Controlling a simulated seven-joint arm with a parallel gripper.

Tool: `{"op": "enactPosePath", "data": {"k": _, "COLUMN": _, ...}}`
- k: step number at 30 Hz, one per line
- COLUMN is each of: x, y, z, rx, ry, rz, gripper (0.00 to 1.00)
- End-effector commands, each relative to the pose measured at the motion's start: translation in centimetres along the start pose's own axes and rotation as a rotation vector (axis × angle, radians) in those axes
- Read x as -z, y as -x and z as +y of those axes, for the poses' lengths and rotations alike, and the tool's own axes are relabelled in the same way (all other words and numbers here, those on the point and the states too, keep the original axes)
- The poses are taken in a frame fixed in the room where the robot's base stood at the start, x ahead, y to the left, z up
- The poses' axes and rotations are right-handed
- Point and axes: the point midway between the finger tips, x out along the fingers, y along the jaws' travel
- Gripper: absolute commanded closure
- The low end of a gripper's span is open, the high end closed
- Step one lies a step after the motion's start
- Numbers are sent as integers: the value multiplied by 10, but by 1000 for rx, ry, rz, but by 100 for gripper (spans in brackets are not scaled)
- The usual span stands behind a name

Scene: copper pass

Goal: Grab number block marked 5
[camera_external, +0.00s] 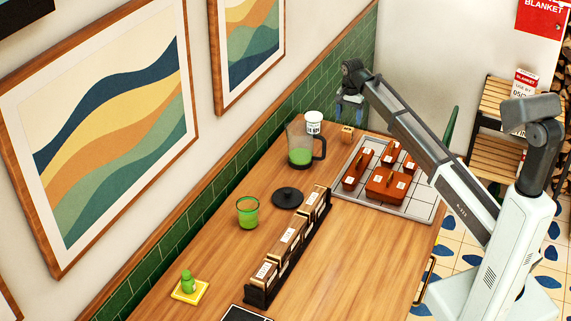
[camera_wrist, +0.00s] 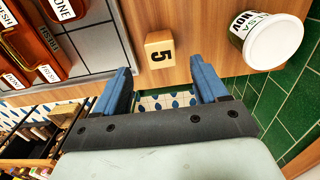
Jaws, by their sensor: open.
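The number block marked 5 (camera_wrist: 159,50) is a small wooden cube on the wooden table, with a black 5 on its pale face. It also shows in the external view (camera_external: 347,134) near the far end of the table. My gripper (camera_wrist: 163,80) is open and empty, with blue fingers. In the wrist view the block lies just beyond the fingertips, roughly between their lines, and nothing touches it. In the external view my gripper (camera_external: 350,106) hangs above the far end of the table, above the block.
A white-labelled jar (camera_wrist: 270,38) stands near the block, by the green tiled wall. A tray (camera_external: 420,208) with brown labelled pieces lies on the other side. A jug with green liquid (camera_external: 300,150), a black lid (camera_external: 288,197) and a green glass (camera_external: 248,212) stand along the table.

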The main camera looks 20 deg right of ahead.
Motion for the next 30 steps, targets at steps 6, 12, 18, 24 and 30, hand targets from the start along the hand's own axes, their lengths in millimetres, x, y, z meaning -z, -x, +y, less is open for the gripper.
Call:
{"op": "enactPosePath", "data": {"k": 6, "x": 0, "y": -19, "z": 0, "rx": 1, "ry": 0, "rz": 0, "gripper": 28}}
{"op": "enactPosePath", "data": {"k": 12, "x": 0, "y": -32, "z": 0, "rx": -1, "ry": 0, "rz": -1, "gripper": 28}}
{"op": "enactPosePath", "data": {"k": 18, "x": 0, "y": -59, "z": -1, "rx": -1, "ry": 1, "rz": -1, "gripper": 28}}
{"op": "enactPosePath", "data": {"k": 24, "x": 0, "y": -70, "z": -1, "rx": 2, "ry": 3, "rz": 1, "gripper": 28}}
{"op": "enactPosePath", "data": {"k": 30, "x": 0, "y": -70, "z": -1, "rx": 2, "ry": 3, "rz": 1, "gripper": 32}}
